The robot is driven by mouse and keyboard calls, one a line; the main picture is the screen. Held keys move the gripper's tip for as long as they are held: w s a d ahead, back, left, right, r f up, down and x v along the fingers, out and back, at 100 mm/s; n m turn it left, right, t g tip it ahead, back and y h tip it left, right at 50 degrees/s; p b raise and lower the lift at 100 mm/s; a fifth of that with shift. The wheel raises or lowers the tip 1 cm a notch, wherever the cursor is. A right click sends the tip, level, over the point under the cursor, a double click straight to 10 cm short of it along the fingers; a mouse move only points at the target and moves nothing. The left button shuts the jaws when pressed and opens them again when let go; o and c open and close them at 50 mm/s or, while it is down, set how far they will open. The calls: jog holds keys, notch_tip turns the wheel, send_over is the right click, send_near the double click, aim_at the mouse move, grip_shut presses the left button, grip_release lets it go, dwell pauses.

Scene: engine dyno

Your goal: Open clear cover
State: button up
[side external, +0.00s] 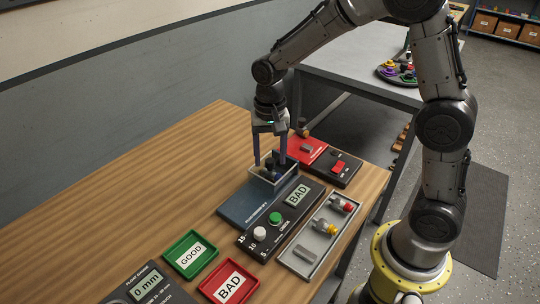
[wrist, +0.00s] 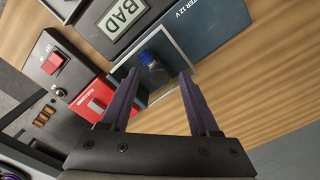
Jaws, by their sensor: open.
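The clear cover (side external: 263,182) is a see-through box with pale edges at the far end of the blue tester (side external: 241,207). It looks closed, but its lid is hard to make out. A dark part with a blue top (wrist: 151,58) shows inside the cover in the wrist view. My gripper (side external: 270,163) points down at the cover with its fingers apart and nothing between them. In the wrist view, the fingertips (wrist: 158,75) flank the cover area. I cannot tell whether they touch it.
Beside the tester are a panel reading BAD (side external: 297,195) and a grey tray (side external: 305,271) of small parts. A red box (side external: 309,149) and a red-switch box (side external: 338,167) stand behind. Green GOOD (side external: 190,253) and red BAD (side external: 229,282) trays lie in front. The table's left is clear.

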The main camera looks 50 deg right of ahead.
jog(key=shift+f, duration=0.2)
grip_shut()
dwell(1.4)
